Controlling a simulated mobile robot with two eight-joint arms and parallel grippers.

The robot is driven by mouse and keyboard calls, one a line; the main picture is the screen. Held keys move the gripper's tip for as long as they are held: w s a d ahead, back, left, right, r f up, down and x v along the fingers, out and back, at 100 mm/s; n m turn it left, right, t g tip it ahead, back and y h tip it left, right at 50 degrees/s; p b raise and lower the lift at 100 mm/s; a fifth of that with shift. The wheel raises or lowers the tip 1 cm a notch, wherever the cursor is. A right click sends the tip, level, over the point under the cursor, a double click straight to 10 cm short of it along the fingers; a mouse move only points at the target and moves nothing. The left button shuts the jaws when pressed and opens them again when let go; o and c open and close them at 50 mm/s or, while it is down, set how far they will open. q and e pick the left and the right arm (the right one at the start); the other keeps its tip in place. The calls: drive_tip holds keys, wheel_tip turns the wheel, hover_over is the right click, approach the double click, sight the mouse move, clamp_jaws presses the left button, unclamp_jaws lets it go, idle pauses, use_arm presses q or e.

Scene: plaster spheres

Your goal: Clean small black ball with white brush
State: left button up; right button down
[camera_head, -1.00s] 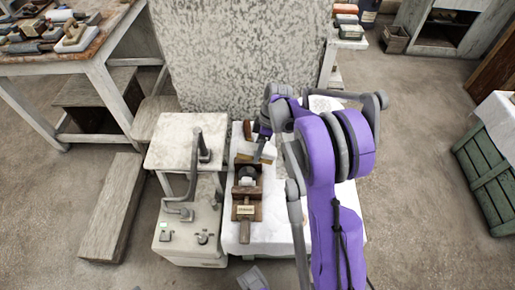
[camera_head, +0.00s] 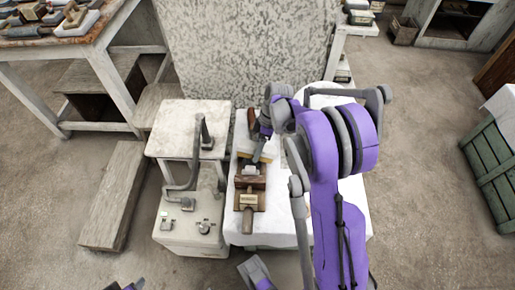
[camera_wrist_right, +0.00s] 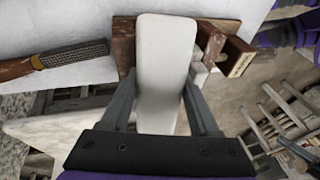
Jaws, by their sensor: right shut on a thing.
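My right gripper (camera_wrist_right: 165,110) is shut on the white brush (camera_wrist_right: 165,60), a long pale rounded bar between its two fingers. In the head view this gripper (camera_head: 262,142) is low over the white-covered table, and the brush's pale edge (camera_head: 255,157) shows beside it. The brush lies over a brown wooden holder (camera_head: 249,197) with a small label. The small black ball is hidden in both current views, behind the brush and gripper. I cannot tell whether the brush touches it. Of my left arm, at most small unclear parts show at the bottom edge of the head view.
A rasp with a wooden handle (camera_wrist_right: 70,55) lies on the white cloth (camera_head: 240,225). A pale machine (camera_head: 195,228) with a bent arm stands close on the left. A large speckled slab (camera_head: 245,55) stands behind. A crowded workbench (camera_head: 100,40) is at the far left.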

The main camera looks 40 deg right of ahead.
drive_tip(key=shift+a+f, duration=0.1)
drive_tip(key=shift+f, duration=0.1)
idle(0.3)
drive_tip(key=shift+w+a+r, duration=0.25)
drive_tip(key=shift+w+a, duration=0.1)
drive_tip(key=shift+w, duration=0.05)
drive_tip(key=shift+w+a, duration=0.35)
drive_tip(key=shift+a, duration=0.05)
